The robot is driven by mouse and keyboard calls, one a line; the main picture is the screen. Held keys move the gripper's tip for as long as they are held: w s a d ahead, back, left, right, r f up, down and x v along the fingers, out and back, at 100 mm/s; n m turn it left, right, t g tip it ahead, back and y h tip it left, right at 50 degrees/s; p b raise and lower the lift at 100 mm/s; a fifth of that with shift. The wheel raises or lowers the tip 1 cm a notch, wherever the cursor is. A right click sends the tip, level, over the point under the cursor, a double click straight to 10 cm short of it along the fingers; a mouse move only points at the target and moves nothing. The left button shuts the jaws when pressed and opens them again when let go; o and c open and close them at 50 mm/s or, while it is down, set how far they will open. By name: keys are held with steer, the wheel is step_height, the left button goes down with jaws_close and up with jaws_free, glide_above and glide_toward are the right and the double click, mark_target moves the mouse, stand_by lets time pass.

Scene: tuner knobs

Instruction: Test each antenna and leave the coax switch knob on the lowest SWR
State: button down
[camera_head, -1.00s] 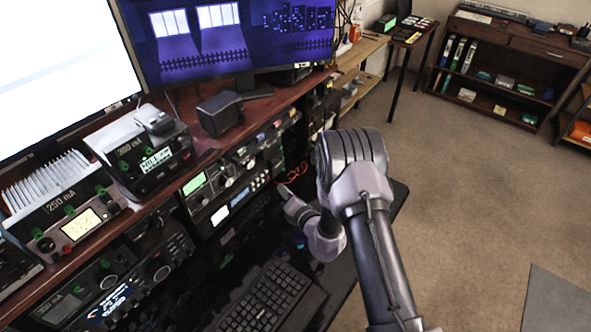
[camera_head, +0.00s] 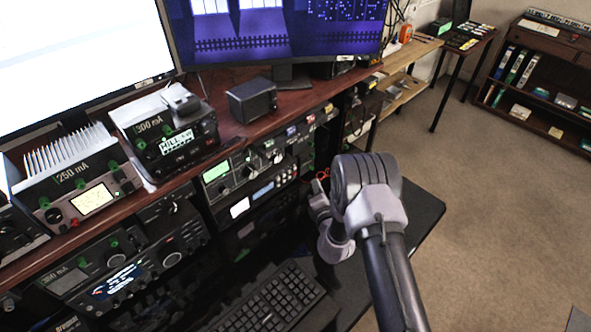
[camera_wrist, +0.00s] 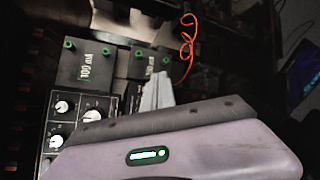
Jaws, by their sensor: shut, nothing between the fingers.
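My gripper (camera_head: 318,198) is shut and empty, in front of the right end of the equipment rack under the desk shelf. In the wrist view its grey fingers (camera_wrist: 157,92) point up toward dark boxes with green knobs, with no visible contact. A panel with several pale knobs (camera_wrist: 62,108) is left of the fingers in that view. I cannot tell which knob is the coax switch. A lit analog meter (camera_head: 93,200) is on the unit labelled 250 mA at the left in the head view. Its reading is too small to tell.
A unit labelled 300 mA (camera_head: 170,140) and a dark box (camera_head: 251,100) stand on the wooden shelf. A keyboard (camera_head: 268,300) lies on the lower black desk. An orange cable (camera_wrist: 187,45) hangs near the fingers. Open carpet (camera_head: 480,200) is at the right.

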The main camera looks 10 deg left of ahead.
mark_target(298, 166)
steer(key=shift+w+a+b, duration=0.45)
steer(key=shift+w+a, duration=0.55)
steer(key=shift+a, duration=0.25)
steer(key=shift+w+a+b, duration=0.45)
steer(key=shift+w+a, duration=0.55)
steer(key=shift+a, duration=0.25)
steer(key=shift+w+a, duration=0.25)
steer(key=shift+a, duration=0.1)
steer(key=shift+w+a+r+p, duration=0.2)
steer(key=shift+w+a+p, duration=0.15)
steer(key=shift+p, duration=2)
stand_by(2.4)
steer(key=shift+s+d, duration=0.1)
steer(key=shift+s+d+f, duration=0.25)
steer(key=shift+s+d, duration=0.2)
steer(key=shift+d, duration=0.05)
